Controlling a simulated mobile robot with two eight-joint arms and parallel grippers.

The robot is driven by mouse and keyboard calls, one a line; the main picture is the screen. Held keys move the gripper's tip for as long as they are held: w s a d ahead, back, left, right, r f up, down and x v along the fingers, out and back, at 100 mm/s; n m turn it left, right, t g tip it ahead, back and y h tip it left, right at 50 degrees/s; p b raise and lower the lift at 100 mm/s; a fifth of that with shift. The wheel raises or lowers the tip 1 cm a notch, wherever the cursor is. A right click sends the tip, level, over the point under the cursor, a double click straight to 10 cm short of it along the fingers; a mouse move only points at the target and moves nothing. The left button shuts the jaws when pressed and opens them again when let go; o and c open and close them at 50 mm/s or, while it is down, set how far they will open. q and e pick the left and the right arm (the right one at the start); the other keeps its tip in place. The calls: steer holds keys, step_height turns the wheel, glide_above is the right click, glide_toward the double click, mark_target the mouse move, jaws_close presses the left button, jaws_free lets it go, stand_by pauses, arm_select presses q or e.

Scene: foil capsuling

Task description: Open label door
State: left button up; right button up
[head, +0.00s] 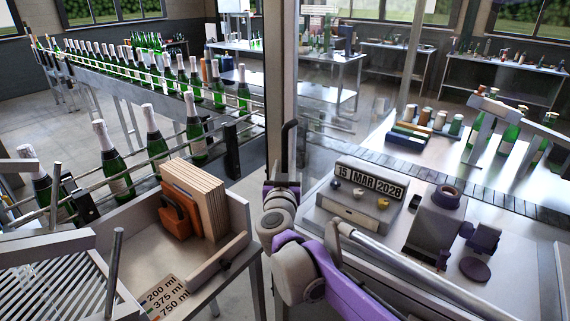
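A clear door panel (345,85) with a pale upright frame edge (275,60) stands in the middle of the head view. A dark bar handle (290,140) is on its frame. My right gripper (283,183), on the purple and grey arm, is at the lower end of this handle. Its fingers are small and partly hidden by the wrist, so I cannot tell whether they are closed on the handle or only beside it. The panel looks closed or nearly so; its exact angle is unclear. My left gripper is not in view.
Behind the panel are a date display (370,178) reading 15 MAR 2028 and a grey machine (435,222). At left, a tray (150,235) holds an orange item and wooden boards. Green bottles (150,140) line a conveyor. A metal rail (400,265) crosses the lower right.

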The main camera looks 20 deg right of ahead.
steer(key=shift+w+d, duration=0.15)
steer(key=shift+w, duration=0.2)
jaws_close()
stand_by(1.2)
